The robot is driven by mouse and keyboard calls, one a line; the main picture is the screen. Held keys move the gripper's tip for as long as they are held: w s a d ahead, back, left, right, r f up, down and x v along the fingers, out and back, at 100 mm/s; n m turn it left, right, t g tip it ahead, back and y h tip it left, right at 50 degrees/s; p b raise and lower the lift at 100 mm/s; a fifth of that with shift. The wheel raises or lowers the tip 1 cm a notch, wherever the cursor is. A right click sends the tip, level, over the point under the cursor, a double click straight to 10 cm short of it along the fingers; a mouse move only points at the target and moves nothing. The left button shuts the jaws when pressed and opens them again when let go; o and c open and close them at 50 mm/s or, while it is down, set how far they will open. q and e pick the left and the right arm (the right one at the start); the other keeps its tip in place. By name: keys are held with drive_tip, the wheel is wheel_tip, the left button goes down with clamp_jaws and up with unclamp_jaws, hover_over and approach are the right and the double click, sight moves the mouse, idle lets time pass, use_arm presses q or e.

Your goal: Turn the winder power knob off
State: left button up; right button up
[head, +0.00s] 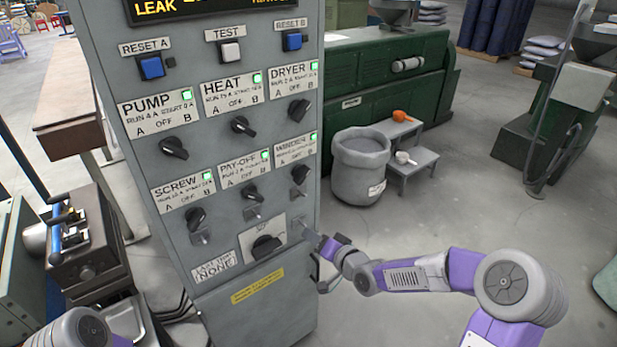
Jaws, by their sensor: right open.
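The winder knob (299,175) is a small black rotary knob at the right end of the lower row on the grey control cabinet (255,190). Its white label (296,149) sits above it, with a lit green lamp (313,137) at the label's upper right corner. The knob's exact pointer direction is too small to tell. My right gripper (312,236) is open and empty, below the winder knob and close to the cabinet's right edge, apart from the knob. Part of my left arm shows at the bottom left, but its gripper is out of view.
The pay-off knob (250,193) and screw knob (195,218) stand left of the winder knob. A larger black switch (266,246) sits below them, near my right gripper. A grey bin (358,180) and step stool (415,160) stand on the floor behind. Open floor lies right of the cabinet.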

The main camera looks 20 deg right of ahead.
sight(305, 178)
wheel_tip(305, 178, up, 13)
drive_tip(key=w+d+n+t, duration=0.1)
drive_tip(key=w+d+t, duration=0.1)
drive_tip(key=t, duration=0.1)
drive_tip(key=shift+y, duration=0.4)
drive_tip(key=x, duration=0.4)
drive_tip(key=b+x, duration=0.1)
drive_tip(key=x, duration=0.1)
drive_tip(key=shift+w+d+r, duration=0.1)
drive_tip(key=shift+d+r, duration=0.05)
drive_tip(key=shift+r, duration=0.1)
drive_tip(key=shift+w, duration=0.5)
clamp_jaws()
